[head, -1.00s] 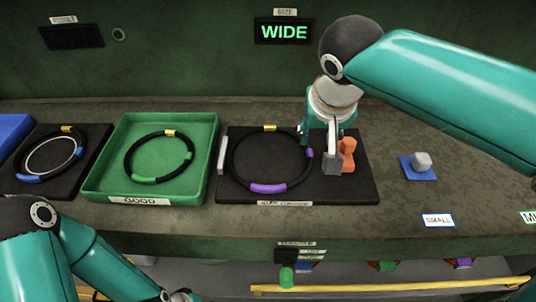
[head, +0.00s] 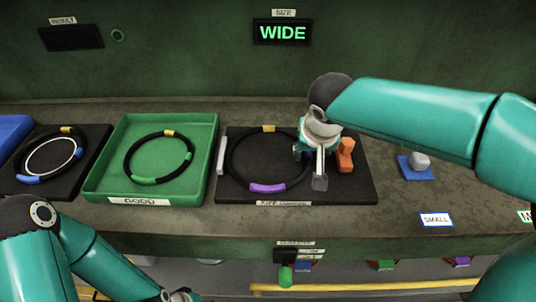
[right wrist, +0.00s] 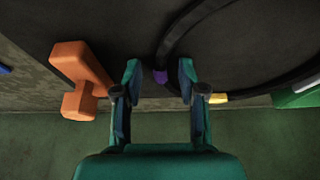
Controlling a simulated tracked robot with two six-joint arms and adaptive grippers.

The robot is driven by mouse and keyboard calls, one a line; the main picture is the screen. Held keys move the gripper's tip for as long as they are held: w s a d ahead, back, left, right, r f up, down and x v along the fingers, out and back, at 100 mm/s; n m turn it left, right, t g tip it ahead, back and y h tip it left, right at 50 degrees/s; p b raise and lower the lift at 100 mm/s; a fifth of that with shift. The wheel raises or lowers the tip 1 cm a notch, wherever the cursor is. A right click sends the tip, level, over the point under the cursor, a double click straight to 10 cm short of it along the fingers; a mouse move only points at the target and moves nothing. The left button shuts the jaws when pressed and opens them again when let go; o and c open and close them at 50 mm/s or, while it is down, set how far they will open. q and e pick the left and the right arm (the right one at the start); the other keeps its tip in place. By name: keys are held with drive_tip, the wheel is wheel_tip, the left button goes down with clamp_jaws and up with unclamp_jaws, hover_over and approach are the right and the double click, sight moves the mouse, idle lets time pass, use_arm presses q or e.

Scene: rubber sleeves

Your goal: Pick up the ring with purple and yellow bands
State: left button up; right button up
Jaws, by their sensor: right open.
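The black ring (head: 231,168) with purple and yellow bands lies on a dark mat (head: 352,188) below the WIDE display. Its yellow band (head: 269,129) is at the back, and a large purple band (head: 267,188) is at the front. My right gripper (head: 319,184) is open, pointing down over the ring's right side. In the right wrist view the open fingers (right wrist: 160,80) straddle a stretch of the ring with a small purple band (right wrist: 160,76); the yellow band (right wrist: 218,98) lies to the right.
An orange block (head: 345,154) stands on the mat just right of my right gripper. A light bar (head: 221,156) stands left of the ring. A green tray (head: 205,183) holds another ring (head: 131,167). A grey piece on a blue pad (head: 417,174) lies further right.

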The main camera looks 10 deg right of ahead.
clamp_jaws()
drive_tip(key=shift+r, duration=0.1)
wheel_tip(320, 180, up, 20)
drive_tip(key=p, duration=0.2)
drive_tip(key=shift+p, duration=0.35)
